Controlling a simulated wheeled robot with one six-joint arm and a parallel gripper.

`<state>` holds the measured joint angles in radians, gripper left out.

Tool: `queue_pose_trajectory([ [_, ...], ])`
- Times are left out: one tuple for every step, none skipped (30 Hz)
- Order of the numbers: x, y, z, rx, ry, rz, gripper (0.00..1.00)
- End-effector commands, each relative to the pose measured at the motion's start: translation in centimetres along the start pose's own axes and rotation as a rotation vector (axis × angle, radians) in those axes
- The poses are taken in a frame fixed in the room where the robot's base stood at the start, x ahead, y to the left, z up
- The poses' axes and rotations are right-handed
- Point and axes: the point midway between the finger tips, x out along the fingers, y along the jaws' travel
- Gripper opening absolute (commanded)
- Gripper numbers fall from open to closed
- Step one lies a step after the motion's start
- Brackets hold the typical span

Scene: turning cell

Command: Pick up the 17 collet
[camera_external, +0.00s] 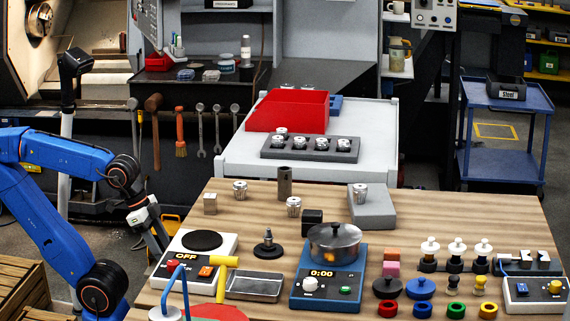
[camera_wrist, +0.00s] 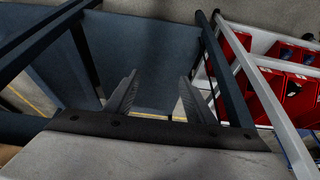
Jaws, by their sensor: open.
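Several small silver collets show in the external view, their size markings too small to read, so I cannot tell which is the 17. Some sit in a dark grey holder (camera_external: 268,152) on the white cart. One collet (camera_external: 240,189) stands at the back left of the wooden table, another collet (camera_external: 294,207) stands right of it, and a third collet (camera_external: 360,192) is on a grey block (camera_external: 376,212). My gripper (camera_external: 158,243) hangs at the table's left edge, apart from all of them. In the wrist view my gripper (camera_wrist: 158,85) is open and empty; no collet shows there.
A red bin (camera_external: 288,110) stands on the white cart (camera_external: 240,157) behind the wooden table. A hot plate (camera_external: 198,262), a pot (camera_external: 335,245) on a blue scale and a dark cylinder (camera_external: 284,183) crowd the table. Red bins (camera_wrist: 290,85) show in the wrist view.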

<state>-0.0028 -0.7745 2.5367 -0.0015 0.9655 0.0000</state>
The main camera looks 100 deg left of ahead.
Motion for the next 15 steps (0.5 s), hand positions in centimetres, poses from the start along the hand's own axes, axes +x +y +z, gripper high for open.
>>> queue_pose_trajectory([
  [0.0, 0.0, 0.0, 0.000, 0.000, 0.000, 0.41],
  [0.0, 0.0, 0.0, 0.000, 0.000, 0.000, 0.41],
  [0.0, 0.0, 0.0, 0.000, 0.000, 0.000, 0.41],
  [0.0, 0.0, 0.0, 0.000, 0.000, 0.000, 0.41],
  [0.0, 0.0, 0.0, 0.000, 0.000, 0.000, 0.41],
  [0.0, 0.0, 0.0, 0.000, 0.000, 0.000, 0.41],
  [0.0, 0.0, 0.0, 0.000, 0.000, 0.000, 0.41],
  [0.0, 0.0, 0.0, 0.000, 0.000, 0.000, 0.41],
  [-0.1, 0.0, 0.0, 0.000, 0.000, 0.000, 0.41],
  [-0.2, 0.0, -0.1, 0.000, 0.001, 0.000, 0.41],
  [-0.5, 0.0, -0.3, 0.000, 0.001, 0.000, 0.41],
  [-1.0, 0.0, -0.5, 0.000, 0.002, 0.000, 0.41],
  [-1.6, 0.0, -0.8, 0.000, 0.003, 0.000, 0.41],
  [-2.3, 0.0, -1.1, 0.000, 0.004, 0.000, 0.41],
  [-3.5, 0.0, -1.7, 0.000, 0.005, 0.000, 0.41],
])
